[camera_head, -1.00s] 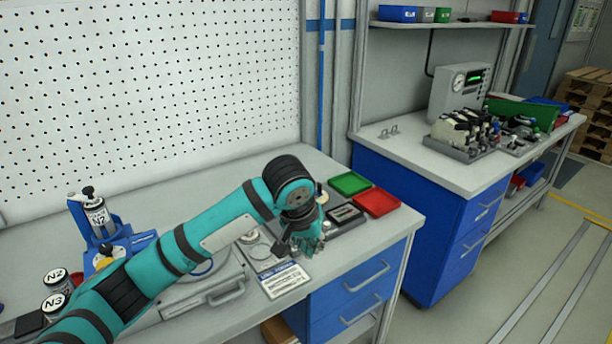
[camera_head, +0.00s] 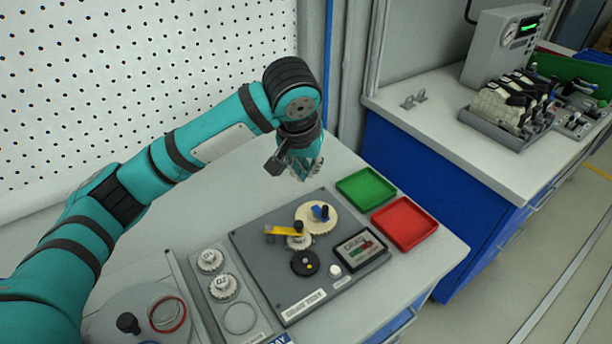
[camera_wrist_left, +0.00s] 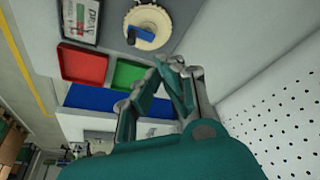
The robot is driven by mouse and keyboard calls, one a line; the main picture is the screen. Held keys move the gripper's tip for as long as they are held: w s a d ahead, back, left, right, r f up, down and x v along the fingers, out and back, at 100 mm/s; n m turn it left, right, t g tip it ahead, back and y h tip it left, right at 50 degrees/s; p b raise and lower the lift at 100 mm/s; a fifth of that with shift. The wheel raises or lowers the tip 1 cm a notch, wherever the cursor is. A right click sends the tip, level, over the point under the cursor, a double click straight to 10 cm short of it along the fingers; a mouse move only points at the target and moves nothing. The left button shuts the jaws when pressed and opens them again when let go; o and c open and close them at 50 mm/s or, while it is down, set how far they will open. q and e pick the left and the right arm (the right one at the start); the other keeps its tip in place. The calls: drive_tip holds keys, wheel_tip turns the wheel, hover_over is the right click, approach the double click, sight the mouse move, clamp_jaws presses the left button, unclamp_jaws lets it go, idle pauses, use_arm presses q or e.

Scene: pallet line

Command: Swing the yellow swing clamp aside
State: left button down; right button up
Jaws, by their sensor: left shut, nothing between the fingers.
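The yellow swing clamp (camera_head: 284,231) is a flat yellow bar on the grey gear fixture plate (camera_head: 262,245) in the head view. It reaches left from a dark knob over a pale gear (camera_head: 299,241). My left gripper (camera_head: 303,177) is shut and empty, above the bench behind the fixture, apart from the clamp. In the left wrist view its fingers (camera_wrist_left: 165,72) come together near a larger cream gear with a blue lever (camera_wrist_left: 140,34). The clamp does not show clearly there. My right gripper is not in view.
A larger cream gear (camera_head: 318,219), a black gear (camera_head: 305,263) and a small display (camera_head: 360,249) sit on the plate. A green tray (camera_head: 366,187) and a red tray (camera_head: 405,223) stand to its right. The pegboard (camera_head: 150,80) rises behind.

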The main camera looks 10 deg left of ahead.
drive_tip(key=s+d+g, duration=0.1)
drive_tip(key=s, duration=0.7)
use_arm(q)
drive_tip(key=x, duration=0.3)
drive_tip(key=p+x, duration=0.1)
drive_tip(key=x, duration=0.5)
drive_tip(key=shift+s+f, duration=0.25)
drive_tip(key=s, duration=0.1)
drive_tip(key=s+p, duration=0.1)
drive_tip(key=s, duration=0.1)
drive_tip(key=shift+s+f, duration=0.15)
drive_tip(key=shift+f, duration=0.05)
drive_tip(key=shift+s+a+p, duration=0.1)
drive_tip(key=shift+s+p, duration=0.2)
drive_tip(key=shift+f, duration=0.15)
drive_tip(key=shift+s+m+p, duration=0.25)
drive_tip(key=shift+m+p, duration=0.05)
drive_tip(key=shift+p, duration=0.2)
drive_tip(key=shift+s, duration=0.1)
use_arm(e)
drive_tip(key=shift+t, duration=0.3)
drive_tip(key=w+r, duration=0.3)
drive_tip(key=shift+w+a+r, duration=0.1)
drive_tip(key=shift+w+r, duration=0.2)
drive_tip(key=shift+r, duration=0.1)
use_arm(q)
drive_tip(key=shift+p, duration=0.3)
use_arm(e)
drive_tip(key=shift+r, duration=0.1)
